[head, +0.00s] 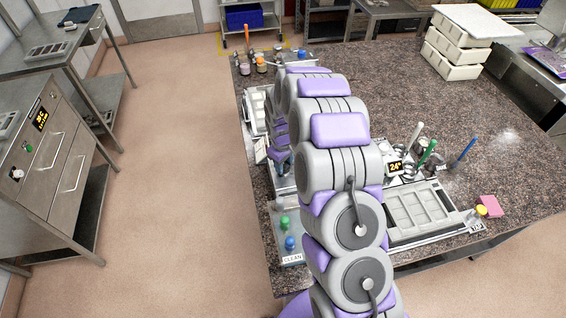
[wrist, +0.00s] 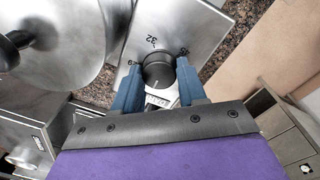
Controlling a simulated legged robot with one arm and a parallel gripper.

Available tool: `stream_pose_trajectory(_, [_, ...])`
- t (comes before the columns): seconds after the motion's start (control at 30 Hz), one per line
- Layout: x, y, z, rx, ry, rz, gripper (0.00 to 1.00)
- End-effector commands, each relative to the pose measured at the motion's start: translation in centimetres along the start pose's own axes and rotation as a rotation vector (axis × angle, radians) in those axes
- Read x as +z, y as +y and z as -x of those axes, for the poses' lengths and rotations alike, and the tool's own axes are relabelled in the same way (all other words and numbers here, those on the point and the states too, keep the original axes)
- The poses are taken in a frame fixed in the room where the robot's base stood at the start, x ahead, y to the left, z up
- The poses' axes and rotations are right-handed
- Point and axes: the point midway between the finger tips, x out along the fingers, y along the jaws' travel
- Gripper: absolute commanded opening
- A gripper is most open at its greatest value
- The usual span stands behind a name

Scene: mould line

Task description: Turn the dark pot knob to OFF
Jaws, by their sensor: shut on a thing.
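The dark round knob (wrist: 158,69) sits on a pale metal plate (wrist: 196,27) in the wrist view. Printed marks surround it, with 32 above it and a partly hidden white label below. A light pointer line shows on the knob's lower part, towards that label. My gripper (wrist: 159,76) is shut on the knob, with one blue finger at its left and one at its right. In the head view my arm hides the knob.
A large round metal vessel (wrist: 60,45) stands close at the left in the wrist view. In the head view, a mould tray (head: 418,210), green-handled and blue-handled tools and a pink sponge (head: 489,206) lie right of my arm on the speckled counter (head: 500,140).

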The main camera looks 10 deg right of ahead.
Motion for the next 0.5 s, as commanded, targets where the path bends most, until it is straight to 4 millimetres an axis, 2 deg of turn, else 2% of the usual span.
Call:
stream_pose_trajectory(0.2, [0.12, -0.01, -0.09, -0.001, -0.003, 0.001, 0.11])
stream_pose_trajectory(0.23, [0.12, -0.01, -0.09, -0.001, -0.004, 0.001, 0.44])
stream_pose_trajectory(0.47, [0.07, -0.06, -0.06, -0.001, -0.003, 0.000, 0.66])
stream_pose_trajectory(0.5, [0.06, -0.08, -0.05, 0.000, -0.003, -0.001, 0.66])
